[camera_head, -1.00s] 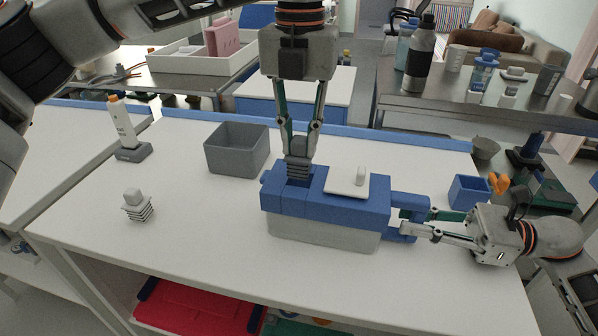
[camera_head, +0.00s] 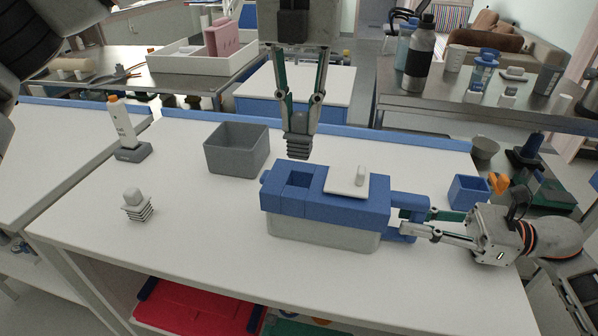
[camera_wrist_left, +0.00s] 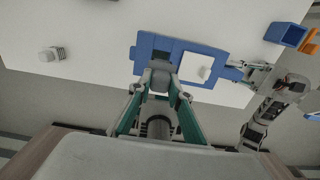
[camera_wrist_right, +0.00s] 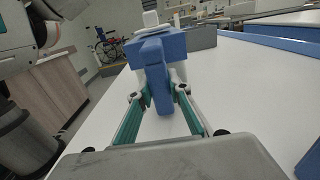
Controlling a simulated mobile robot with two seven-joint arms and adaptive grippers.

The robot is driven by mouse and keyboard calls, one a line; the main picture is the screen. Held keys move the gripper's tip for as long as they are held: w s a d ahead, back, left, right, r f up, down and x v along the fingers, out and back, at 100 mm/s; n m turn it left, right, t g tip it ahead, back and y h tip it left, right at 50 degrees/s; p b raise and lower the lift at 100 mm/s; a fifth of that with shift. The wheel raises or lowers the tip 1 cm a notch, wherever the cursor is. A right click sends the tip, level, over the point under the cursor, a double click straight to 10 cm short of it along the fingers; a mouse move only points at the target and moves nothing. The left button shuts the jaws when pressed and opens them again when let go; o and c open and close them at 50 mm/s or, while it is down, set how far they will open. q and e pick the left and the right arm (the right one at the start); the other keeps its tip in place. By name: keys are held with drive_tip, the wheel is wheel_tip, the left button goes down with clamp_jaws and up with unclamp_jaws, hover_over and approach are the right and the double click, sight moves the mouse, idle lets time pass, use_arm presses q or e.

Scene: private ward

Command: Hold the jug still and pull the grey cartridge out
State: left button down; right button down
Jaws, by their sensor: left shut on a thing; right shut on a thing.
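The jug (camera_head: 345,207) stands on the white table, with a blue top, a pale lower body and a white lid plate (camera_head: 346,183). Its blue handle also shows in the right wrist view (camera_wrist_right: 154,75). My right gripper (camera_head: 405,222) is shut on the handle from the right. My left gripper (camera_head: 299,133) is shut on the dark grey ribbed cartridge (camera_head: 298,147) and holds it upright above the jug. The square opening (camera_head: 299,179) in the jug's top is empty below it. In the left wrist view, the cartridge (camera_wrist_left: 161,72) sits between the fingertips.
A grey open bin (camera_head: 237,150) stands behind and left of the jug. A light ribbed cartridge (camera_head: 137,206) stands at the table's left. A white bottle (camera_head: 122,122) is in a grey base further back. The front left tabletop is clear.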

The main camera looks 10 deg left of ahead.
use_arm(q)
drive_tip(key=shift+a+f, duration=0.1)
use_arm(e)
drive_tip(key=shift+f, duration=0.4)
use_arm(q)
drive_tip(key=a, duration=1.1)
drive_tip(key=shift+a, duration=0.4)
drive_tip(key=shift+w+f, duration=0.1)
drive_tip(key=shift+f, duration=0.2)
use_arm(e)
drive_tip(key=shift+r, duration=0.35)
use_arm(q)
drive_tip(key=shift+r, duration=0.1)
use_arm(e)
drive_tip(key=c, duration=1.1)
unclamp_jaws()
drive_tip(key=shift+r, duration=0.15)
drive_tip(key=o, duration=0.6)
